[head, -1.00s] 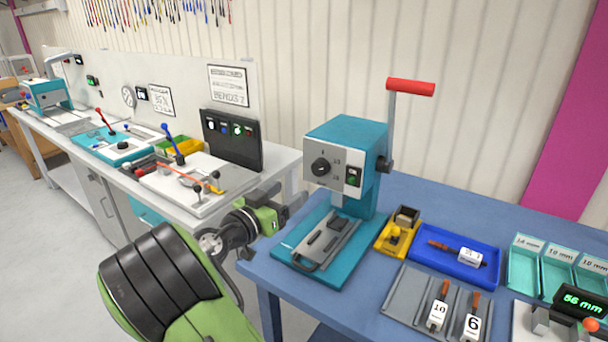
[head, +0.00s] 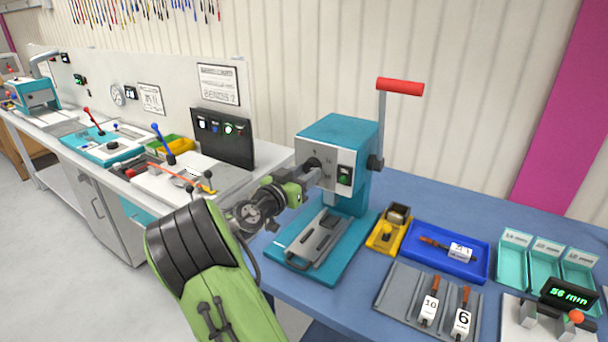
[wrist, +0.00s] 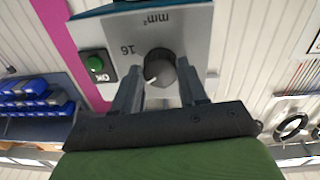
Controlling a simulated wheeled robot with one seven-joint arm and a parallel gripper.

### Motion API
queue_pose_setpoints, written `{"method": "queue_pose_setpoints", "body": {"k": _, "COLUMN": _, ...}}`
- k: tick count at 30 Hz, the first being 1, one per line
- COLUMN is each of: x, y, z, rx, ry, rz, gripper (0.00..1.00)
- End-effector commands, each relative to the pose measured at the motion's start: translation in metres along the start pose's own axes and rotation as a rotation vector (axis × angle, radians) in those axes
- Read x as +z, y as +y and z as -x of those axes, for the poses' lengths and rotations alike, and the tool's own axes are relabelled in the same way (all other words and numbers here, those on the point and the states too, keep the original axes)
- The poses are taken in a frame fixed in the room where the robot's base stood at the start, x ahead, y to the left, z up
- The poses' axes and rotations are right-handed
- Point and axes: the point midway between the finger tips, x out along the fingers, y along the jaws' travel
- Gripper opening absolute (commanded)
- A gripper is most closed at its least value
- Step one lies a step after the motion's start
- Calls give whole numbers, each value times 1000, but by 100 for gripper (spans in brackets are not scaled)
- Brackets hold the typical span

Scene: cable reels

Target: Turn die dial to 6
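The die dial is a black round knob on the front of the teal press (head: 341,130). In the wrist view the dial (wrist: 160,68) shows a pale pointer mark, with "16" and "mm²" printed upside down on the plate around it. The other numbers are hidden or too small to read. My gripper (head: 308,174) is level with the dial in front of the press. In the wrist view my gripper (wrist: 160,88) is open, with one finger on each side of the dial. I cannot tell whether the fingers touch it.
A green OK button (wrist: 97,66) sits beside the dial. The press has a red-handled lever (head: 400,87). A yellow tray (head: 388,232), a blue tray (head: 482,274) and a grey rack (head: 397,296) with numbered tools lie to its right on the blue bench (head: 410,195).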

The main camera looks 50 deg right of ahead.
Motion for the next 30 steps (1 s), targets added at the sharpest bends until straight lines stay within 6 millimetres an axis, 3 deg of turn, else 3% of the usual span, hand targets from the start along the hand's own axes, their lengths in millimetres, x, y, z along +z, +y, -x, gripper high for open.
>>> {"method": "queue_pose_setpoints", "body": {"k": 1, "x": 0, "y": 0, "z": 0, "rx": -1, "ry": 0, "rz": 0, "gripper": 28}}
{"method": "queue_pose_setpoints", "body": {"k": 4, "x": 0, "y": 0, "z": 0, "rx": -1, "ry": 0, "rz": 0, "gripper": 12}}
{"method": "queue_pose_setpoints", "body": {"k": 5, "x": 0, "y": 0, "z": 0, "rx": -1, "ry": 0, "rz": 0, "gripper": 12}}
{"method": "queue_pose_setpoints", "body": {"k": 17, "x": 0, "y": 0, "z": 0, "rx": 0, "ry": 4, "rz": 94, "gripper": 12}}
{"method": "queue_pose_setpoints", "body": {"k": 30, "x": -1, "y": 2, "z": 0, "rx": 1, "ry": 18, "rz": 473, "gripper": 12}}
